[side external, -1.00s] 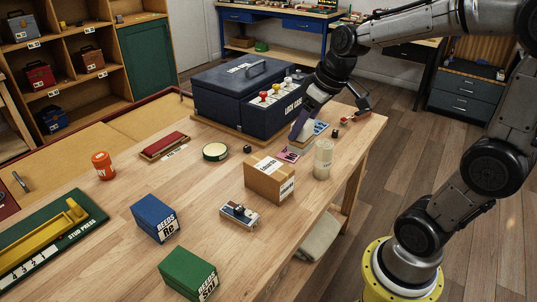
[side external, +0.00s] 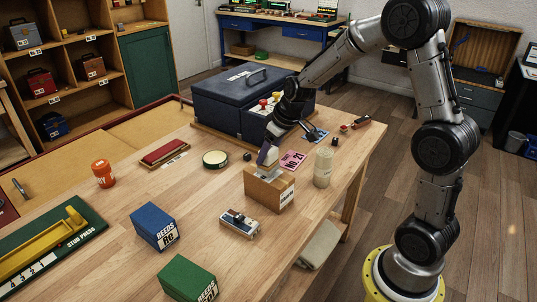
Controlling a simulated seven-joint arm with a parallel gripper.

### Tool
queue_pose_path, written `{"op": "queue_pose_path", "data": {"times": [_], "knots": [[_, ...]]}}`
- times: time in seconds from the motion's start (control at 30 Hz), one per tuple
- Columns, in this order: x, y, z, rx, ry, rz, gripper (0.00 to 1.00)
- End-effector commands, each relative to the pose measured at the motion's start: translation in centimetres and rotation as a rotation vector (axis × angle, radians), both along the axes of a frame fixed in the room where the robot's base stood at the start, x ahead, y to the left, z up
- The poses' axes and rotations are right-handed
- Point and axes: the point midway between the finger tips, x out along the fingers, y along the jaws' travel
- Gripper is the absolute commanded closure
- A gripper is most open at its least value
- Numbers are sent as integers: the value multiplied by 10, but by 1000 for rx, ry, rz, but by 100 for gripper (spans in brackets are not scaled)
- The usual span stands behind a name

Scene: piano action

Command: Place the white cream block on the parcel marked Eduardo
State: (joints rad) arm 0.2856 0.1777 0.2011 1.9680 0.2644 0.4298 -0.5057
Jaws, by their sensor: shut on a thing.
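The cardboard parcel (side external: 266,192) stands on the wooden table, near the middle of the view. It has a white label on its right face, too small to read surely. My gripper (side external: 268,154) is over the parcel, pointing down and shut on the pale cream block (side external: 267,170). The block is tilted a little and is partly hidden by the gripper. It is right at the parcel's top; I cannot tell whether it touches.
A cream cylinder (side external: 323,168) stands close right of the parcel. A pink card (side external: 293,160) lies behind it, and a metal device (side external: 240,223) in front. The dark blue case (side external: 228,105) stands behind. Blue (side external: 155,226) and green (side external: 187,276) boxes sit front left.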

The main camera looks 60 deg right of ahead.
Motion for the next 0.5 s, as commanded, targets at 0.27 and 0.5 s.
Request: {"op": "queue_pose_path", "data": {"times": [0.27, 0.5], "knots": [[0, 0, -8, -1, -2, 0, 95], [0, 0, -12, 0, 1, 0, 34]]}}
